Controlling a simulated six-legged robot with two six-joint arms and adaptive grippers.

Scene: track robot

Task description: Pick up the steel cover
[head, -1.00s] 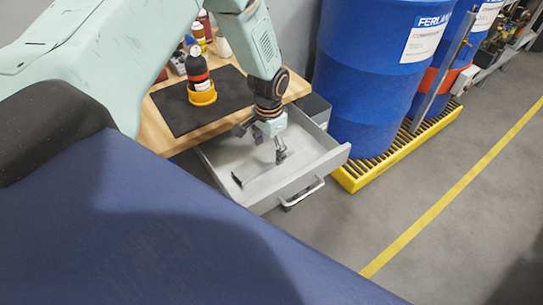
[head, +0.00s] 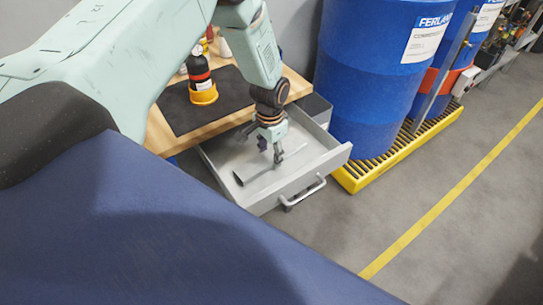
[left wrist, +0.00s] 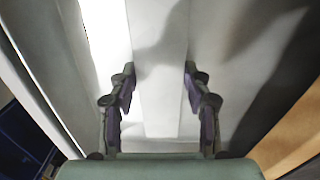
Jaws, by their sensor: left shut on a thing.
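The steel cover (head: 262,181) is a pale grey strip in the open drawer, with a dark end at its left. In the left wrist view the cover (left wrist: 160,110) is a light band running between the two fingers. My left gripper (head: 271,152) points down into the drawer. I cannot tell whether the cover is clear of the drawer floor. My right gripper is not in view.
The grey drawer (head: 333,160) has raised walls and a front handle (head: 305,193). Behind it is a wooden bench with a black mat (head: 180,115) and a black-and-red bottle (head: 200,75). A blue drum (head: 370,70) on a yellow pallet (head: 352,182) stands close at right.

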